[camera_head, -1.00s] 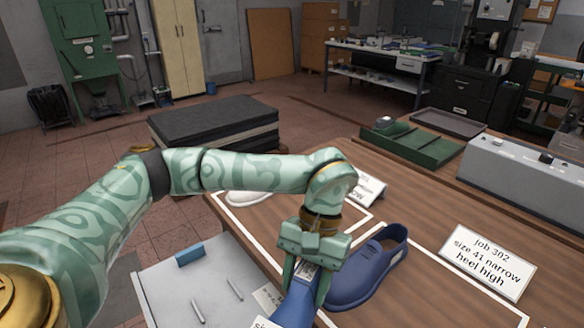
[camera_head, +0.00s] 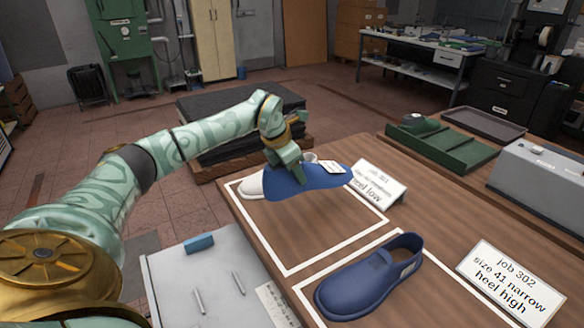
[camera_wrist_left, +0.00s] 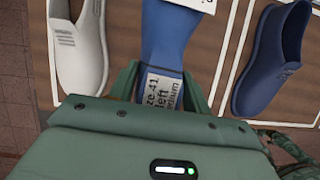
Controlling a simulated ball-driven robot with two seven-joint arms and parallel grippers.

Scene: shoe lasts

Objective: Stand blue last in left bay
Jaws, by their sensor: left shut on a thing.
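My left gripper (camera_head: 287,172) is shut on the blue last (camera_head: 318,179), which also shows in the wrist view (camera_wrist_left: 168,38) with a white label between the fingers. The last is held lengthwise across the picture in the head view. It appears over the far part of the left bay, a white-outlined rectangle (camera_head: 287,273) on the table. I cannot tell whether it touches the table. It partly hides a white shoe (camera_head: 252,187), seen more fully at the left of the wrist view (camera_wrist_left: 80,45). My right gripper is out of view.
A navy shoe (camera_head: 368,281) lies in the nearer right bay. A heel-low card (camera_head: 378,184) stands behind the left bay and a job 302 card (camera_head: 511,284) at right. A grey tray (camera_head: 215,270) with a blue block and pins is at front left. The left bay's near part is clear.

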